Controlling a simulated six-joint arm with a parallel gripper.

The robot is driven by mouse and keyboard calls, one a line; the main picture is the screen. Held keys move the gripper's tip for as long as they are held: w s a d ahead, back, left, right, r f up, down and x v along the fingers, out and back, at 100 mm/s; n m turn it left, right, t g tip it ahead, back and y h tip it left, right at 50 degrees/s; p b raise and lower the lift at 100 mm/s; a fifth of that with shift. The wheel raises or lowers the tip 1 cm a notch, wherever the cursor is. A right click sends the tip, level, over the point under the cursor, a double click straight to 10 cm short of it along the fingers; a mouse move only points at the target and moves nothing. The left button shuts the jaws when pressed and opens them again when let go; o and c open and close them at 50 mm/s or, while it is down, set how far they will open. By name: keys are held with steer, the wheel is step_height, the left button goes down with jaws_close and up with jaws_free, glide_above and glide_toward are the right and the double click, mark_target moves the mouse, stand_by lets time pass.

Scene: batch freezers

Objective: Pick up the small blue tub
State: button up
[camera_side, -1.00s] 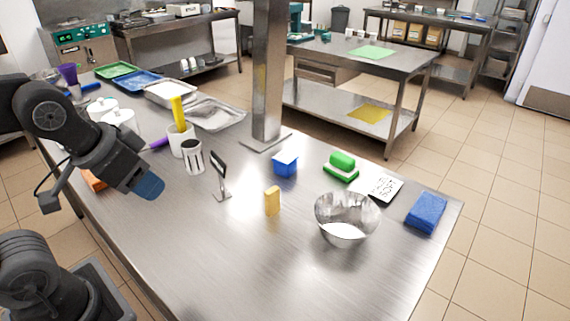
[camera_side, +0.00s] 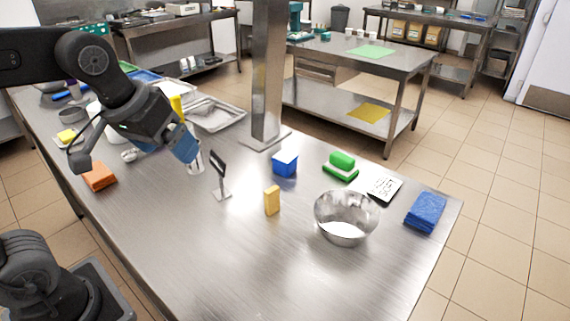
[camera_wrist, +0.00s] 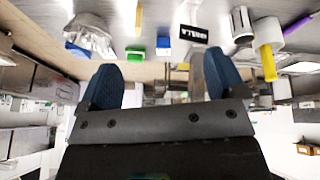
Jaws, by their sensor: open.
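The small blue tub (camera_side: 285,163) stands on the steel table near the foot of the square column, with a pale band at its rim. In the wrist view the tub (camera_wrist: 163,46) shows small, beyond the space between the fingers. My gripper (camera_side: 187,146) is above the table, well left of the tub and apart from it. In the wrist view my gripper (camera_wrist: 163,74) has its two blue fingers spread, with nothing between them.
A small sign (camera_side: 220,172) and a yellow block (camera_side: 272,200) stand in front of the tub. A green brush-like item (camera_side: 341,166), metal bowl (camera_side: 346,216) and blue cloth (camera_side: 426,212) are to its right. The steel column (camera_side: 268,80) rises behind. The front tabletop is clear.

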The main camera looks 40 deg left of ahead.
steer(key=w+r+n+g, duration=0.1)
steer(key=w+n, duration=0.1)
steer(key=w, duration=0.4)
steer(key=w+r+n, duration=0.2)
steer(key=w+n, duration=0.1)
steer(key=w, duration=0.2)
steer(key=n+g, duration=0.4)
steer(key=n, duration=0.7)
glide_above(285, 156)
step_height(285, 156, down, 13)
steer(key=f, duration=0.7)
steer(key=shift+s+f, duration=0.2)
steer(key=shift+f, duration=0.05)
steer(key=shift+w+f, duration=0.15)
steer(key=shift+f, duration=2.75)
steer(key=shift+c, duration=0.3)
steer(key=c, duration=1)
steer(key=shift+r, duration=0.15)
